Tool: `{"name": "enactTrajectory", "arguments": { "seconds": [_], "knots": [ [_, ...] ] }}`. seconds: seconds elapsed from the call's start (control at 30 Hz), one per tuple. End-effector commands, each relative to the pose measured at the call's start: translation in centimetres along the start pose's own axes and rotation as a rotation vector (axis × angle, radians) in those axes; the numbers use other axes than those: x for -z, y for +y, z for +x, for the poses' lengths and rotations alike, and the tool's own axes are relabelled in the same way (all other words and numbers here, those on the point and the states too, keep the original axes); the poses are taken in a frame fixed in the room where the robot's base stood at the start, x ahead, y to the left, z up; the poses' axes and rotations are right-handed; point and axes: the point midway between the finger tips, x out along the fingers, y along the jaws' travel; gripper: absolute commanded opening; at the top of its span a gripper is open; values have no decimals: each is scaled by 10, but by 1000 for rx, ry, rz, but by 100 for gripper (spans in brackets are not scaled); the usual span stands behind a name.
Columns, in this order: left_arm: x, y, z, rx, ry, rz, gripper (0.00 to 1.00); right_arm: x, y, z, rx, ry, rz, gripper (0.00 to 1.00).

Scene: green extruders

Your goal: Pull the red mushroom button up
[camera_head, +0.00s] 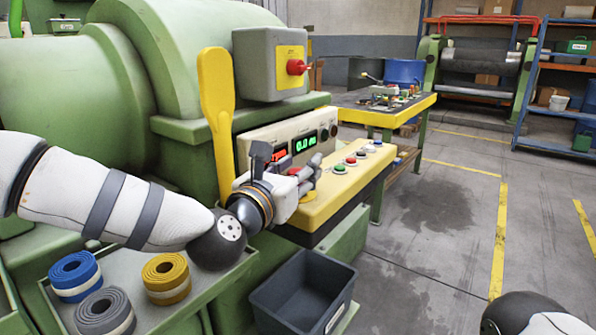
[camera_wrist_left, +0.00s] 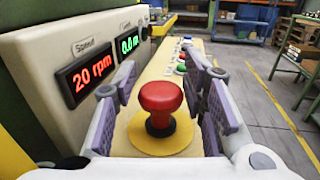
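The red mushroom button (camera_wrist_left: 160,100) stands on a round yellow plate (camera_wrist_left: 160,137) on the cream console, seen in the left wrist view. My left gripper (camera_wrist_left: 163,88) is open, with one padded finger on each side of the button. Gaps show between the pads and the red cap, so the gripper is not closed on it. In the head view the left gripper (camera_head: 306,176) is low over the near end of the console and mostly hides the button. My right gripper is not in view; only part of that arm shows at bottom right.
Small coloured buttons (camera_head: 351,161) line the console beyond the gripper. The display panel (camera_head: 290,140) rises close beside it. A yellow lever (camera_head: 216,110) and a grey switch box (camera_head: 262,62) stand behind. A dark bin (camera_head: 302,292) sits below. The floor at right is clear.

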Motion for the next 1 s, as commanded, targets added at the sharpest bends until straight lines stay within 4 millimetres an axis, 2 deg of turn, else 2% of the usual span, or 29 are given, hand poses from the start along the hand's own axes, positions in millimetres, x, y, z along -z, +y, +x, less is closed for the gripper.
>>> {"name": "enactTrajectory", "arguments": {
  "seconds": [0.37,0.47,0.7,0.8,1.0],
  "knots": [
    [2,0,-4,1,5,-1,53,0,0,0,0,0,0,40],
    [2,0,-22,1,6,-4,53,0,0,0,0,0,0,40],
    [1,1,-88,1,4,-4,53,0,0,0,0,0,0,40],
    [1,0,-106,1,4,-2,53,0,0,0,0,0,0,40],
    [0,0,-121,0,2,-1,53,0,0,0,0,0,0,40]
  ]
}}
